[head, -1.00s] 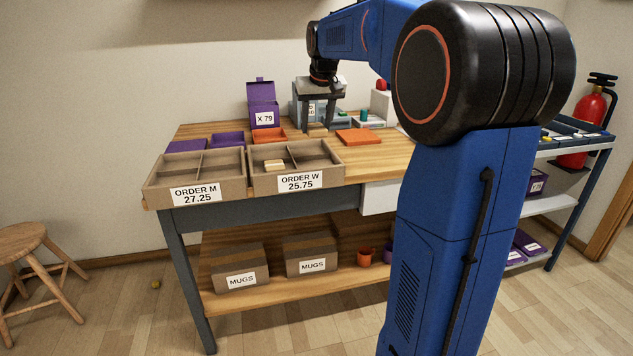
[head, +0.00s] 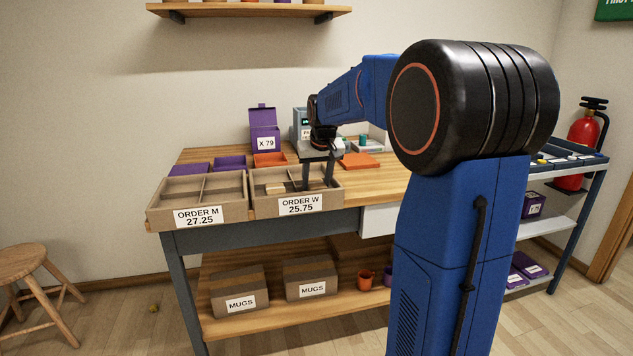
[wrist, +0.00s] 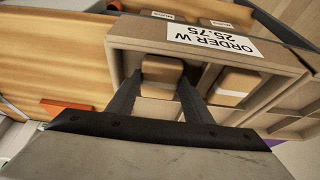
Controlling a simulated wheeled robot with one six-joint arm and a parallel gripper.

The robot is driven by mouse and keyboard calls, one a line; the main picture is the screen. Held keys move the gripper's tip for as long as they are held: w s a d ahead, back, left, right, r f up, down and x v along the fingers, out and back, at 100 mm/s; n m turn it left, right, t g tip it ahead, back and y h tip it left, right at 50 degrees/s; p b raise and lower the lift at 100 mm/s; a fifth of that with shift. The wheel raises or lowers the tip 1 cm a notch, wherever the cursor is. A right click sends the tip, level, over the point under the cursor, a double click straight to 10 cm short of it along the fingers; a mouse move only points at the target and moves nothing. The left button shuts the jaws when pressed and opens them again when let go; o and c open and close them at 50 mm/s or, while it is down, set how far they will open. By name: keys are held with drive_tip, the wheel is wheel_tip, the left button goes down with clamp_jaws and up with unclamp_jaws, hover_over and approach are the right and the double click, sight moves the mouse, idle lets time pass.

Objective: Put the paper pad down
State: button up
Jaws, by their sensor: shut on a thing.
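The paper pad (wrist: 161,71) is a tan block between the fingertips of my gripper (wrist: 162,78). My gripper is shut on it. In the head view my gripper (head: 318,186) reaches down into the right side of the ORDER W tray (head: 264,207), with the pad (head: 314,185) at its tips. I cannot tell whether the pad touches the tray floor. The wrist view shows the tray's wall (wrist: 118,58) close by the pad. A similar tan block (wrist: 236,82) lies in the neighbouring compartment.
The ORDER M tray (head: 199,217) stands directly left of the ORDER W tray. Behind are a purple X 79 box (head: 264,128), an orange tray (head: 270,159) and an orange slab (head: 360,160). Bare wooden tabletop (head: 385,180) lies to the right.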

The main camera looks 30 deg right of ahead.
drive_tip(key=shift+f, duration=0.15)
drive_tip(key=o, duration=1)
drive_tip(key=v, duration=1.2)
drive_tip(key=shift+s, duration=0.1)
drive_tip(key=s+a+f+n, duration=0.1)
drive_tip(key=s+a+f, duration=0.4)
drive_tip(key=s, duration=0.6)
drive_tip(key=s+a+f+n, duration=0.1)
drive_tip(key=s+a+f, duration=0.5)
drive_tip(key=s, duration=0.5)
drive_tip(key=s+a+f+n+y, duration=0.1)
drive_tip(key=s+a+f, duration=0.5)
drive_tip(key=s, duration=0.6)
wheel_tip(320, 180, down, 3)
drive_tip(key=shift+r+t, duration=0.15)
drive_tip(key=shift+t, duration=0.15)
